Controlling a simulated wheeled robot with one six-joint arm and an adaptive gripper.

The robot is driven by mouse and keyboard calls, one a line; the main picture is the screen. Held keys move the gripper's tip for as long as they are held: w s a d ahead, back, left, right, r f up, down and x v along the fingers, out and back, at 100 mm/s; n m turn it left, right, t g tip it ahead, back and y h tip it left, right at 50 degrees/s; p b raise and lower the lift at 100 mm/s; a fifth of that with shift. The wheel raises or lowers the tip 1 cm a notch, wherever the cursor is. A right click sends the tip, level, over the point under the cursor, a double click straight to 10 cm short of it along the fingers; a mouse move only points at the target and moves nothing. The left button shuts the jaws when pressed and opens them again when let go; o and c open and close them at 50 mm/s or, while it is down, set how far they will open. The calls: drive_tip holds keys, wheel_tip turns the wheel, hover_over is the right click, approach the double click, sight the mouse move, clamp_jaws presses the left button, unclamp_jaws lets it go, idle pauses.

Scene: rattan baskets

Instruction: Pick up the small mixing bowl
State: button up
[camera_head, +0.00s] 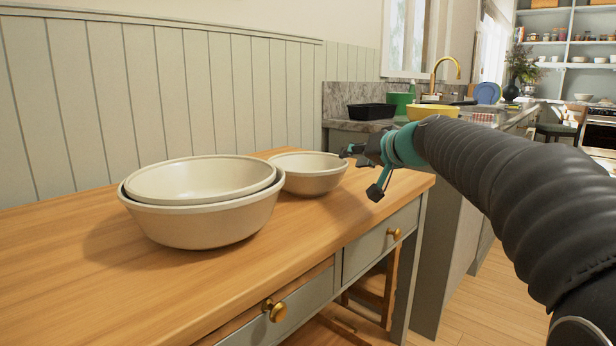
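A smaller cream mixing bowl (311,180) stands upright on the wooden table, toward its far end. Two larger cream bowls (200,222), one nested in the other, stand to its left and nearer, partly overlapping its left edge in the picture. My gripper (361,171) reaches in from the right and is just right of the small bowl, near its rim height in the picture. Its fingers are spread apart with nothing seen between them. I cannot tell whether a finger touches the bowl's rim.
The wooden tabletop (110,270) is clear in front of the bowls. A panelled wall (90,100) runs behind it. Drawers with brass knobs (278,310) face the front. A counter beyond holds a black tray (371,111), a yellow bowl (432,112) and a green container (400,102).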

sight(341, 161)
drive_tip(key=shift+p+x, duration=0.55)
drive_tip(key=shift+x, duration=2.6)
clamp_jaws()
